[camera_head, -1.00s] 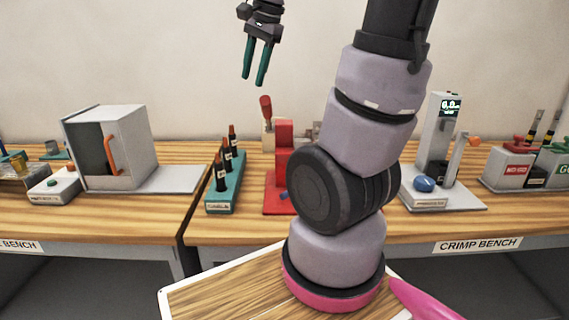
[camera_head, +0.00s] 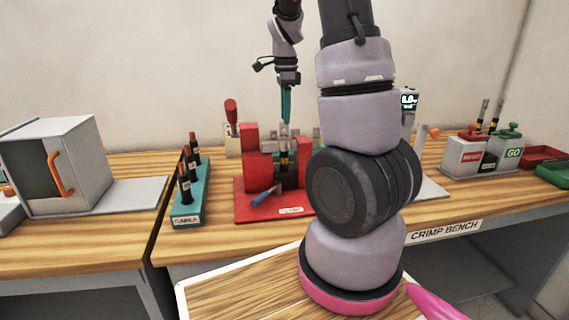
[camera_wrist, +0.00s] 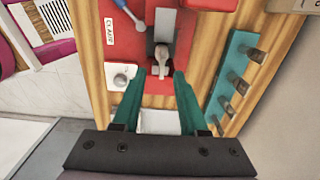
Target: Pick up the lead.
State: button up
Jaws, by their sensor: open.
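A lead (camera_head: 284,152) stands upright in the red clamp fixture (camera_head: 262,160), with a grey metal top and a dark body with a yellow band. Its grey top also shows in the wrist view (camera_wrist: 162,54), beyond and roughly between the fingertips. My gripper (camera_head: 286,118) points down over the fixture, its green fingers just above the lead's top. In the wrist view my gripper (camera_wrist: 161,74) is open with nothing held. I cannot tell the exact height gap. The lead's lower end is hidden in the fixture.
A teal rack (camera_head: 190,203) with several dark, orange-tipped pieces stands to the left. A blue-handled tool (camera_head: 265,196) lies on the red base. A grey box (camera_head: 82,140) with an orange handle is farther left. NO-GO (camera_head: 466,155) and GO (camera_head: 505,150) blocks stand right.

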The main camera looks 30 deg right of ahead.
aim_at(284, 140)
jog(key=f, duration=0.4)
jog(key=shift+w+a+f, duration=0.15)
jog(key=shift+w+f, duration=0.05)
jog(key=shift+f, duration=0.2)
grip_shut()
dwell(1.0)
